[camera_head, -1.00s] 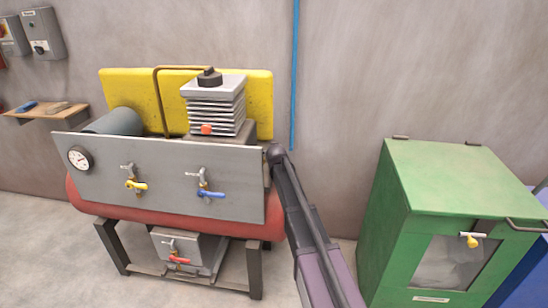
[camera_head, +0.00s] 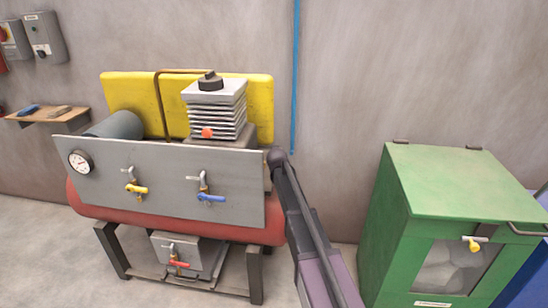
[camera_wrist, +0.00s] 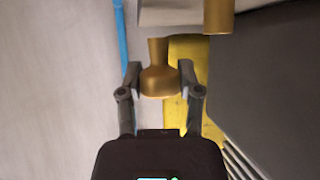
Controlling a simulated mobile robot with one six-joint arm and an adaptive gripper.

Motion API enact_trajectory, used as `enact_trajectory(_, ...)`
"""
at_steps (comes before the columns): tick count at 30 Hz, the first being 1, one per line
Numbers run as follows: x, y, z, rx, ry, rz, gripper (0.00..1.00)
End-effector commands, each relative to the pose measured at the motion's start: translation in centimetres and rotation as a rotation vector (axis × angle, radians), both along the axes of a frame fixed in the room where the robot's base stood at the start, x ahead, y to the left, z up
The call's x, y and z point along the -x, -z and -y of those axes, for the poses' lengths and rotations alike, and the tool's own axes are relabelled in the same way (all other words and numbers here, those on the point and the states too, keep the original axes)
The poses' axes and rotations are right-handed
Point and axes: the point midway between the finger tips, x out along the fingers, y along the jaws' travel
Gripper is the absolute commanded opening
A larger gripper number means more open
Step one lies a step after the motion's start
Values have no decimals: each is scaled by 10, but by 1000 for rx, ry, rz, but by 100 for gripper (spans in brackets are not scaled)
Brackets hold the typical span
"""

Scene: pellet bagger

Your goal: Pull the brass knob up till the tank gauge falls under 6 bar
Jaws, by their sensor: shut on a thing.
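The brass knob (camera_wrist: 159,82) stands between my two fingertips in the wrist view. My gripper (camera_wrist: 160,77) is shut on it, one finger on each side. In the head view my arm reaches past the right end of the grey panel, and the gripper and knob are hidden there. The tank gauge (camera_head: 80,162) is a round white dial at the left end of the panel. Its needle is too small to read. The red tank (camera_head: 165,226) lies under the panel.
The grey panel (camera_head: 100,195) carries a yellow-handled valve (camera_head: 137,188) and a blue-handled valve (camera_head: 210,198). A second brass piece (camera_wrist: 219,15) shows ahead of my gripper. A green cabinet (camera_head: 450,180) stands at the right. A blue pipe (camera_head: 294,75) runs down the wall.

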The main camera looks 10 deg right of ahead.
Motion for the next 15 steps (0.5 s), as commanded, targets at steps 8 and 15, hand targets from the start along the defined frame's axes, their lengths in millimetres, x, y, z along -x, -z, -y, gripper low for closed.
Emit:
enact_trajectory(8,-1,-7,0,0,0,1,0)
enact_trajectory(15,-2,-14,0,0,0,2,0)
